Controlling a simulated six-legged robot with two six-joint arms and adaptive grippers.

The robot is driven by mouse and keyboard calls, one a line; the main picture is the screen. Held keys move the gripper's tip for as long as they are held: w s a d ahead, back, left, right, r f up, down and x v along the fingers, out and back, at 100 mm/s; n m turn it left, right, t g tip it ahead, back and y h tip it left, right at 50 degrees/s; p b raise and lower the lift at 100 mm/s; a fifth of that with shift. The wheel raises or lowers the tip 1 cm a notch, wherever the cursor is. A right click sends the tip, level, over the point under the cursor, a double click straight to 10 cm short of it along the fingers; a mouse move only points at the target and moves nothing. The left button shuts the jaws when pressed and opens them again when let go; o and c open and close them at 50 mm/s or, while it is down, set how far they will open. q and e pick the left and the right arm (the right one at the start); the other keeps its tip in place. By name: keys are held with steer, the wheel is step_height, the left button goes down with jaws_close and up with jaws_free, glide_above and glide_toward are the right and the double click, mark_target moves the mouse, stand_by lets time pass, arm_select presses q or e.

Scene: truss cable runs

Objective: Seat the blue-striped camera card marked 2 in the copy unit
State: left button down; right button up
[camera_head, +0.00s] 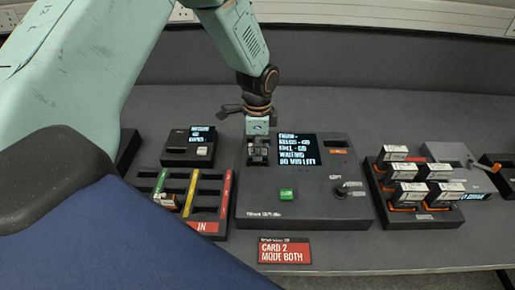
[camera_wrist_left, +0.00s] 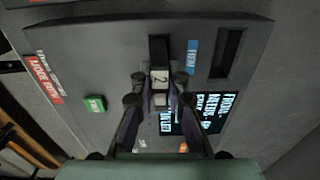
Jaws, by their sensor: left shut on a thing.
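The copy unit (camera_head: 300,205) is a dark sloped panel with a lit screen (camera_head: 297,150), a green button (camera_head: 286,194) and a knob (camera_head: 343,191). My left gripper (camera_head: 258,153) is over its upper left part. In the left wrist view, my left gripper (camera_wrist_left: 160,98) is shut on a card with a white face marked 2 (camera_wrist_left: 160,77). The card is at a dark slot (camera_wrist_left: 159,47) beside a blue label (camera_wrist_left: 192,56). How deep it sits in the slot, and its stripe, I cannot tell. My right gripper is not in view.
A tray (camera_head: 206,226) marked IN, with green, yellow and red strips, stands left of the unit. A small reader (camera_head: 189,146) is behind it. A rack (camera_head: 427,219) of several upright blocks stands right. A red sign (camera_head: 285,251) reads CARD 2 MODE BOTH.

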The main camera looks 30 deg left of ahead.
arm_select(q)
steer(key=shift+f, duration=0.7)
stand_by(0.6)
steer(key=c, duration=1.3)
jaws_free()
steer(key=shift+o, duration=0.4)
steer(key=shift+o, duration=1.4)
steer(key=shift+r+p, duration=3.5)
steer(key=shift+r, duration=0.35)
steer(key=shift+s, duration=0.1)
steer(key=shift+f, duration=0.1)
